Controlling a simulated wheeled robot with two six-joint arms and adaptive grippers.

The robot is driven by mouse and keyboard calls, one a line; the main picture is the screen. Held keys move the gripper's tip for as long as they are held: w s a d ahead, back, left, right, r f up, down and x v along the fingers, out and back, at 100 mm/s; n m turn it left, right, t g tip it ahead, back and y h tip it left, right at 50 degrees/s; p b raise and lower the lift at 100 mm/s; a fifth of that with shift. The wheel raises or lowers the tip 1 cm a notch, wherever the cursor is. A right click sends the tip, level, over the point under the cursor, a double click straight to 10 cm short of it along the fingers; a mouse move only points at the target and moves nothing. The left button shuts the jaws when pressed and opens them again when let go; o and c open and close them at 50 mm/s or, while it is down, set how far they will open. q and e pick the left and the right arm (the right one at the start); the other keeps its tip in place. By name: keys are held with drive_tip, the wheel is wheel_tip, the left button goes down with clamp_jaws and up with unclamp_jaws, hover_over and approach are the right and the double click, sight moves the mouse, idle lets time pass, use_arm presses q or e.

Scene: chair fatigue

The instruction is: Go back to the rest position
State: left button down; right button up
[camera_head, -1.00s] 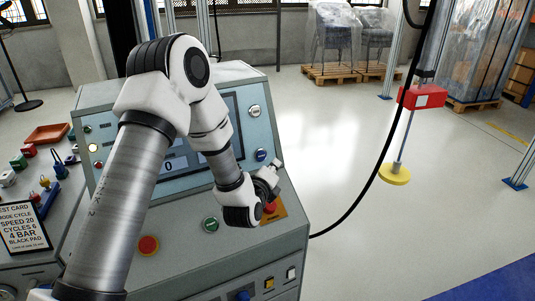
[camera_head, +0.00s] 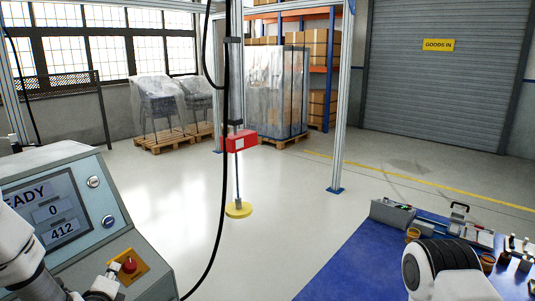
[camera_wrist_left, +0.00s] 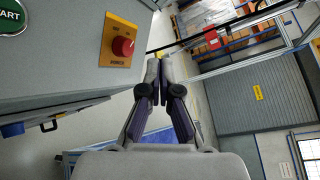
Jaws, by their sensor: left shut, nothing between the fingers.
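My left gripper (camera_head: 102,288) is at the lower left of the head view, close to the front of the grey control console (camera_head: 150,262). In the left wrist view the left gripper (camera_wrist_left: 158,66) has its two dark fingers together, with nothing between them. It is apart from the red knob (camera_wrist_left: 123,46) on its orange plate, which lies to its left there. The knob also shows in the head view (camera_head: 129,264). My right arm's white joint fills part of the lower right of the head view; the right gripper is not in view.
The console screen (camera_head: 50,213) shows "READY" cut off, 0 and 412. A black cable and a rod with a red block (camera_head: 240,142) and yellow disc (camera_head: 238,209) hang ahead. A blue bench (camera_head: 345,262) with several tools stands at right. The middle floor is clear.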

use_arm(q)
drive_tip(key=s+d+f+n+g+h, duration=0.15)
drive_tip(key=s+d+f+g, duration=0.25)
drive_tip(key=s+f, duration=0.6)
drive_tip(key=s+d+f+n+g+h, duration=0.15)
drive_tip(key=s+d+f+g, duration=0.35)
drive_tip(key=f, duration=1)
drive_tip(key=s+d+f+n+g, duration=0.1)
drive_tip(key=s+f+n+g, duration=0.1)
drive_tip(key=s+n, duration=0.7)
drive_tip(key=s+d+f+n+g+h, duration=0.1)
drive_tip(key=s+n+g, duration=0.3)
drive_tip(key=s+n, duration=0.6)
drive_tip(key=shift+s+d+f, duration=0.15)
drive_tip(key=shift+d+f, duration=0.3)
drive_tip(key=shift+f, duration=0.15)
